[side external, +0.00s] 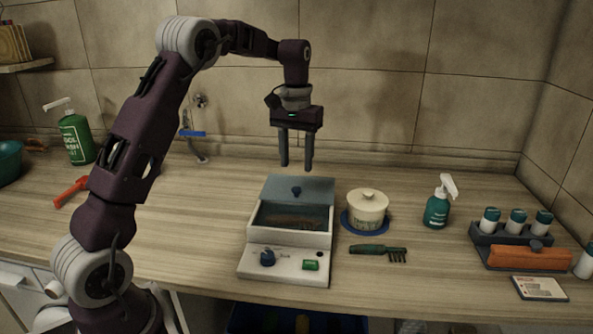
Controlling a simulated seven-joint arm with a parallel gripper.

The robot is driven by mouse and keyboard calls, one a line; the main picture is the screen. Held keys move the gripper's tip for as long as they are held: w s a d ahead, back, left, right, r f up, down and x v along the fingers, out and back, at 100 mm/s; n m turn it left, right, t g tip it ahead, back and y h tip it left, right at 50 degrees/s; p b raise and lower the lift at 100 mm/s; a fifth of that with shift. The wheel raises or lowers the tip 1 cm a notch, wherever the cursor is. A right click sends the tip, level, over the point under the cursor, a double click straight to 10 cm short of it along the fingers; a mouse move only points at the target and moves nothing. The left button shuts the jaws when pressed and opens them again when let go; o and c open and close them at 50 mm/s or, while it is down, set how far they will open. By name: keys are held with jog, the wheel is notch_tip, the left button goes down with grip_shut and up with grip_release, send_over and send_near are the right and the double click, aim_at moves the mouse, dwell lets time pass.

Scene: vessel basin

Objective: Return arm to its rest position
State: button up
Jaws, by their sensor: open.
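My gripper (296,165) hangs pointing down above the back of the basin, its two fingers apart and nothing between them. The white basin (251,262) stands on the counter below it, with its grey lid (322,189) raised at the back. A brownish item (295,221) lies inside the basin, too dim to make out. My gripper is clear of the lid and touches nothing.
Right of the basin are a lidded cream pot (367,212) on a blue saucer (347,225), a green brush (377,250), a teal spray bottle (438,205) and a grey rack (483,238) with bottles. A green pump bottle (75,138) and red tool (71,192) are left. The tiled wall is behind.

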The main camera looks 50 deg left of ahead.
dwell(0.3)
jog(key=s+d+r+m+t, duration=0.2)
jog(key=s+d+r+t, duration=0.1)
jog(key=s+d+r, duration=0.8)
jog(key=s+d+f+m+t, duration=0.1)
jog(key=s+d+f+m, duration=0.1)
jog(key=s, duration=0.7)
jog(key=s+d+f+m+t, duration=0.1)
jog(key=s+d+f+m, duration=0.1)
jog(key=s, duration=0.7)
jog(key=d+f, duration=0.1)
jog(key=d, duration=0.1)
jog(key=shift+s+d+f+t, duration=0.2)
jog(key=shift+s+d+t, duration=0.1)
jog(key=shift+s+d, duration=0.1)
